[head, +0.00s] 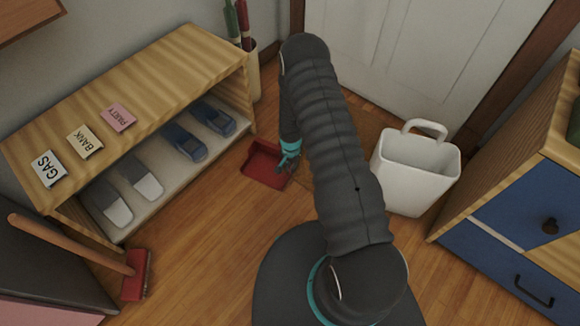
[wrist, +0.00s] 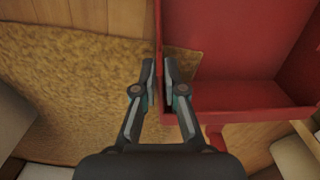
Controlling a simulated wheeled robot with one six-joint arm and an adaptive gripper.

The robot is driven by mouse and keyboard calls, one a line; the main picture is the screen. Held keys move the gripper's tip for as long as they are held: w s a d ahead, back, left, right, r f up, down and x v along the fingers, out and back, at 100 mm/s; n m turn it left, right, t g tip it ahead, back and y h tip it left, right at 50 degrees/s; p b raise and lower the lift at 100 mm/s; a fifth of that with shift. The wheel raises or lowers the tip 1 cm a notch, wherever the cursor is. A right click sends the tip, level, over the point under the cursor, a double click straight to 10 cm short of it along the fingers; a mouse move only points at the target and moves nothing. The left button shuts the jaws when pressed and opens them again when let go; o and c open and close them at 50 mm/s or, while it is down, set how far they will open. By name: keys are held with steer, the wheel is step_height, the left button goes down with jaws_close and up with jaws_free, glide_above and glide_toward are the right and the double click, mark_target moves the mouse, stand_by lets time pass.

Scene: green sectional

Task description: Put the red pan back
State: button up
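The red pan (head: 265,163), a dustpan with low walls, is on or just above the wooden floor, right of the low shelf; I cannot tell if it touches the floor. It fills the right of the wrist view (wrist: 235,95), with its short handle pointing toward the bottom. My gripper (head: 287,160) is at the pan's right side in the head view. In the wrist view my gripper (wrist: 161,82) is nearly closed, with the pan's thin left wall between the fingertips, one finger inside and one outside.
A wooden shelf (head: 190,62) holds pairs of shoes and labels GAS, BANK, PARTY. A red-headed brush (head: 136,275) with a wooden handle leans at lower left. A white bin (head: 405,190) stands right of my arm, near a blue-drawer cabinet (head: 520,235). A tan mat (wrist: 75,90) lies beside the pan.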

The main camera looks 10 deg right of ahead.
steer(key=o, duration=0.3)
steer(key=shift+o, duration=0.2)
step_height(320, 180, up, 12)
stand_by(0.5)
stand_by(0.3)
steer(key=s+r+n+g, duration=0.2)
steer(key=s+n+g, duration=0.1)
steer(key=s, duration=0.4)
steer(key=s+r+n+t, duration=0.1)
steer(key=s+r, duration=0.6)
steer(key=r, duration=0.8)
steer(key=s+r+n+t, duration=0.2)
steer(key=s+r+t, duration=0.2)
steer(key=r, duration=1.1)
steer(key=s+r+n+t, duration=0.2)
steer(key=s+r, duration=0.7)
steer(key=r, duration=0.6)
steer(key=shift+s+a+r+t, duration=0.15)
steer(key=shift+s+r+t, duration=0.25)
steer(key=shift+t, duration=0.3)
